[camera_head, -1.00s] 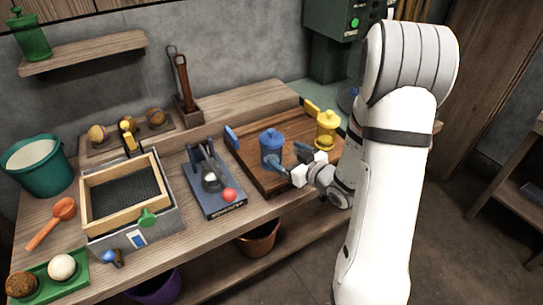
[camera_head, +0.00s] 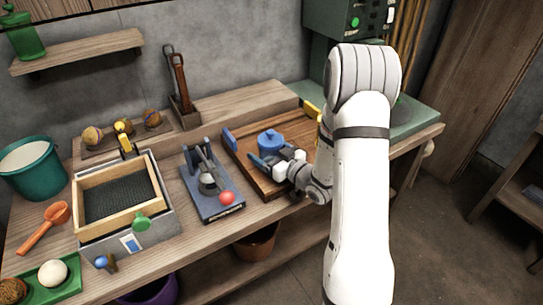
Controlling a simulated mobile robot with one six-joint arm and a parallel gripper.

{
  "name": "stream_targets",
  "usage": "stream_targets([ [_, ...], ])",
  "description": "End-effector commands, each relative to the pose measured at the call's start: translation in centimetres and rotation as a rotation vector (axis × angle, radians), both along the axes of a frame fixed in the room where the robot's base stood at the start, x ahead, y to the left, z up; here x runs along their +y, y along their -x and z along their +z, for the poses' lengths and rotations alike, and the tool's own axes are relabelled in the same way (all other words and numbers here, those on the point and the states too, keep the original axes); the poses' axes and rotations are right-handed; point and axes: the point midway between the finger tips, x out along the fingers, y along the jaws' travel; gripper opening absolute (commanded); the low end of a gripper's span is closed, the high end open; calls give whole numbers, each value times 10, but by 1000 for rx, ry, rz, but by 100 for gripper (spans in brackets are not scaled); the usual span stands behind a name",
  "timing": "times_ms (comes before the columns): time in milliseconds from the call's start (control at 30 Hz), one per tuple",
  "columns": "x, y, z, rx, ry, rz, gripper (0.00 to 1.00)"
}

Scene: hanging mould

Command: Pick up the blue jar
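The blue jar (camera_head: 270,139) stands upright on the brown wooden board, its lid and knob showing above my gripper. My gripper (camera_head: 272,158) is low at the front of the jar, its dark fingers spread on the left and right of the jar's body. The lower part of the jar is largely hidden by the fingers and the white gripper parts. I cannot tell whether the fingers touch it.
The wooden board (camera_head: 250,166) carries blue and yellow end pieces. A blue-grey press with a red ball (camera_head: 227,198) stands to the left. A wood-framed sieve box (camera_head: 82,198) is further left. My arm hides the board's right side.

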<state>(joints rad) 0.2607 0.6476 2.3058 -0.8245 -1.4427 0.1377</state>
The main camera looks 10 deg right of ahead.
Motion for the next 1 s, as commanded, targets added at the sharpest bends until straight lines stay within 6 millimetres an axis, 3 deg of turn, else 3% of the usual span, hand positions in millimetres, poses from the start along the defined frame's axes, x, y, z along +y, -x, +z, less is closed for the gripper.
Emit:
stream_targets([
  [167,0,0,0,0,0,-1,84],
  [867,-1,0,0,0,0,-2,27],
  [1000,-2,0,1,-1,0,-3,25],
])
